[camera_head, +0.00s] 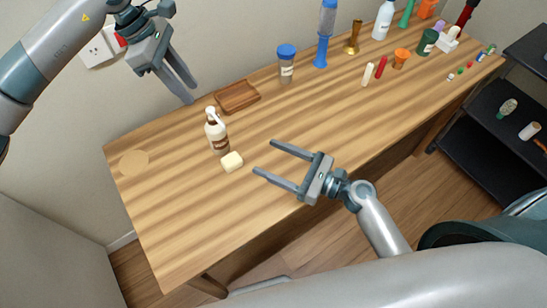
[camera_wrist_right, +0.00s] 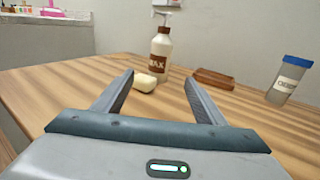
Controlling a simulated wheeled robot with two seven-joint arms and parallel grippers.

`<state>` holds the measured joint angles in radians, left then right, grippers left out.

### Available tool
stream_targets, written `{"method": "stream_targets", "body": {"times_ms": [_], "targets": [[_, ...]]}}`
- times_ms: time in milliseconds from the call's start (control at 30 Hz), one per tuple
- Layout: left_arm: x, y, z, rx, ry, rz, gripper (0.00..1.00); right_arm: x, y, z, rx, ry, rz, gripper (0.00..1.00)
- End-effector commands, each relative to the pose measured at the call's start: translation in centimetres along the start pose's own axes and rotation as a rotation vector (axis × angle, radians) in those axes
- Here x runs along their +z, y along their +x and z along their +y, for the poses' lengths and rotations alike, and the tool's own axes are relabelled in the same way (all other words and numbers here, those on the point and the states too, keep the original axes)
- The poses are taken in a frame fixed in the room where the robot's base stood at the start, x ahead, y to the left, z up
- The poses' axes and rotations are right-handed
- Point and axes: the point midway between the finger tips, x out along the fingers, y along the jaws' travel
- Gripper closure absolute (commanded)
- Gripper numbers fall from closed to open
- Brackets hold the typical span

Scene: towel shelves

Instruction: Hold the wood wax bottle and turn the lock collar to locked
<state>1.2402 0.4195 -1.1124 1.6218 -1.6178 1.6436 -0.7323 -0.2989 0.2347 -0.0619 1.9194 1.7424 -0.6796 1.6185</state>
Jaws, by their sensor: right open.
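The wood wax bottle (camera_head: 217,134) stands upright on the wooden table, white with a brown label and a pump-like top. In the right wrist view the bottle (camera_wrist_right: 160,52) shows the word WAX, and its collar lies under the white nozzle, too small to tell its setting. My right gripper (camera_head: 263,157) is open and empty, to the right of the bottle and apart from it; its fingers (camera_wrist_right: 160,90) point toward the bottle in the wrist view. My left gripper (camera_head: 192,92) is raised above the table's back edge, up and left of the bottle, with its fingers apart and nothing between them.
A pale yellow block (camera_head: 232,161) lies close in front of the bottle. A wooden tray (camera_head: 237,96) and a blue-lidded jar (camera_head: 287,66) stand behind and to the right. Several other bottles and small items crowd the table's far right. The table's left part is mostly clear.

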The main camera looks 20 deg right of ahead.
Motion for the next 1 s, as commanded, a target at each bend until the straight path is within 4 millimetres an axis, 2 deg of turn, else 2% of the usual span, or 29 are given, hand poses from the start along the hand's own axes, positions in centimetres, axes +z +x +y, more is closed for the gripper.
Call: {"method": "stream_targets", "body": {"times_ms": [267,467,1000], "targets": [[0.0,0.0,0.0,0.000,0.000,0.000,0.69,0.0,0.5,-0.1,0.000,-0.002,0.000,0.35],[0.0,0.0,0.0,0.000,0.000,0.000,0.69,0.0,2.2,-0.1,0.001,-0.002,-0.001,0.35],[0.0,0.0,0.0,0.000,0.000,0.000,0.69,0.1,10.7,-0.1,0.000,-0.002,-0.001,0.35]]}}
